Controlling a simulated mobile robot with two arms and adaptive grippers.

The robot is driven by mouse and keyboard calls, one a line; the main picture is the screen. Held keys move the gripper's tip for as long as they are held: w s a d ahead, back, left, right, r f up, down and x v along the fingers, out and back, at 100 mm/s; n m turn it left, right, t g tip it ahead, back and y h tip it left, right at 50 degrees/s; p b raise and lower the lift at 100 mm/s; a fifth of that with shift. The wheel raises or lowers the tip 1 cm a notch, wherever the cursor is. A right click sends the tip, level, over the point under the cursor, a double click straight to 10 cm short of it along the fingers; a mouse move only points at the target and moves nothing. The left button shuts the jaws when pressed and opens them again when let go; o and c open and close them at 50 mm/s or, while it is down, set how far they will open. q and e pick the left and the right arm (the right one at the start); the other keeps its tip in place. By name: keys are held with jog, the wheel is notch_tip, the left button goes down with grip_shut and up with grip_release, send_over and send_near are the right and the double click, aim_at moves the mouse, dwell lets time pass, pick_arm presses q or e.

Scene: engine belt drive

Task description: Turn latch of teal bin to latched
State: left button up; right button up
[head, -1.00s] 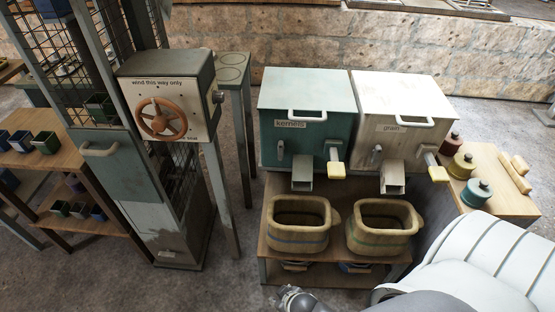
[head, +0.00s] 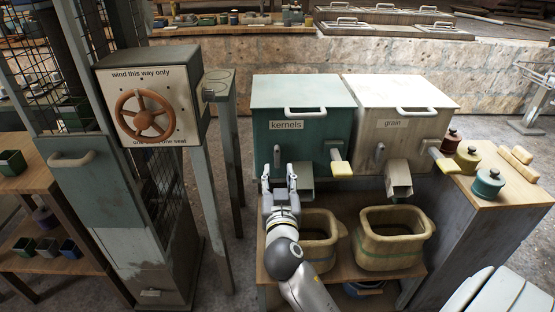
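My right gripper (head: 279,172) is in front of that face, fingers pointing toward the bin. The fingers are apart, one on each side of the latch's lower end as seen here. I cannot tell whether they touch it. The lower part of the latch is partly hidden by the gripper. My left gripper is out of view.
A yellow-ended lever (head: 340,168) and a chute (head: 301,182) are close to the right of my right gripper. The white grain bin (head: 405,120) stands beside the teal one. Wooden tubs (head: 392,238) sit below. A cabinet with an orange wheel (head: 144,114) stands left.

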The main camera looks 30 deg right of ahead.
aim_at(277, 156)
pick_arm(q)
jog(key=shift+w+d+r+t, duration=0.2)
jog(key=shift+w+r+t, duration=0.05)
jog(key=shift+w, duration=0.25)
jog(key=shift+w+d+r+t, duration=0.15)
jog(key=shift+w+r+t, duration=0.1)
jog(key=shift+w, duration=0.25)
pick_arm(e)
jog(key=x, duration=0.9)
jog(key=shift+f, duration=0.1)
jog(key=shift+c, duration=0.4)
grip_shut()
